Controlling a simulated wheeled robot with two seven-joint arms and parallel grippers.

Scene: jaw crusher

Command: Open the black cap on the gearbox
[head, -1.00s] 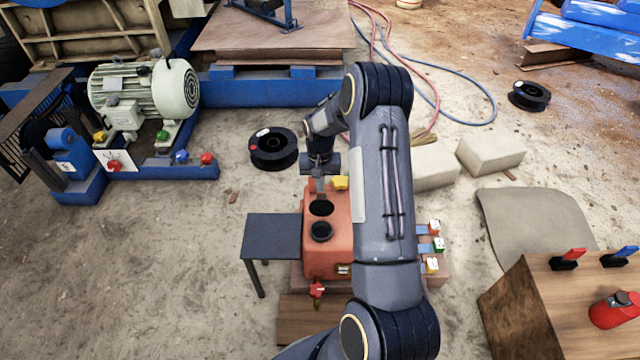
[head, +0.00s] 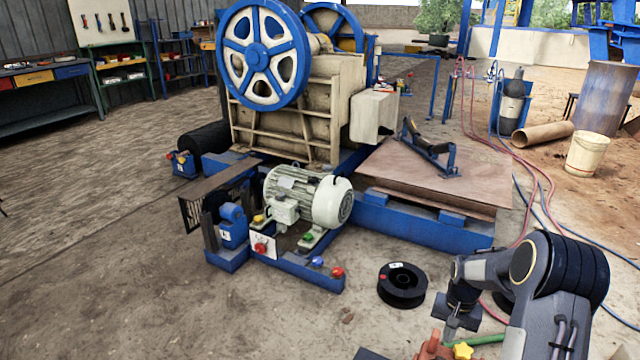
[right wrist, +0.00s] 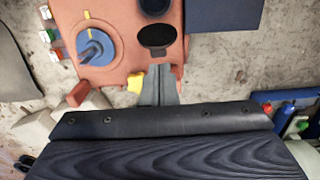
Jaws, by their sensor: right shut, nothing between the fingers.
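The orange-red gearbox (right wrist: 112,72) fills the upper middle of the right wrist view. A dark round patch (right wrist: 157,37), which looks like an open hole, is on its top. The black round cap (right wrist: 155,6) stands beside that patch, cut by the top picture edge; its hinge cannot be made out. My right gripper (right wrist: 160,72) is shut and empty, its tips close to the dark patch. In the head view only a sliver of the gearbox (head: 430,350) shows at the bottom, under my right gripper (head: 449,334); the cap is out of frame there. My left gripper is not in view.
On the gearbox are a yellow knob (head: 462,351) and a blue round part (right wrist: 96,48). A black spool (head: 402,287) lies on the floor nearby. The motor (head: 308,196) and jaw crusher (head: 300,100) stand further back. Hoses (head: 530,200) run on the right.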

